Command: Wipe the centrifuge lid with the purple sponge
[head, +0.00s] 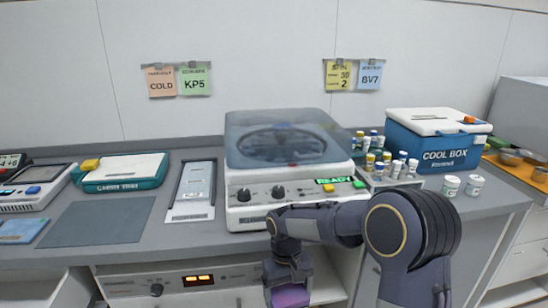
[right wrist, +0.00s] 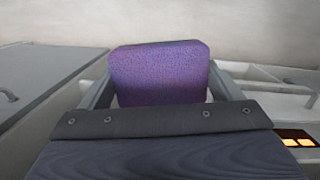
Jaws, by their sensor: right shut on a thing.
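The centrifuge (head: 290,192) stands on the grey counter, with its translucent blue-grey lid (head: 285,140) closed over the dark rotor. A green READY display is lit on its front. The purple sponge (head: 290,295) is at the bottom of the head view, below the counter's front edge. My right gripper (head: 289,285) is shut on it. In the right wrist view the sponge (right wrist: 160,74) sits upright between both fingers. The sponge is apart from the lid, lower and nearer to me. My left gripper is not in view.
Vials (head: 385,160) and a blue cool box (head: 435,140) stand right of the centrifuge. A flat panel (head: 195,185), a teal-edged case (head: 125,172) and a dark mat (head: 98,221) lie left. Open drawers or shelves show below the counter (head: 180,240).

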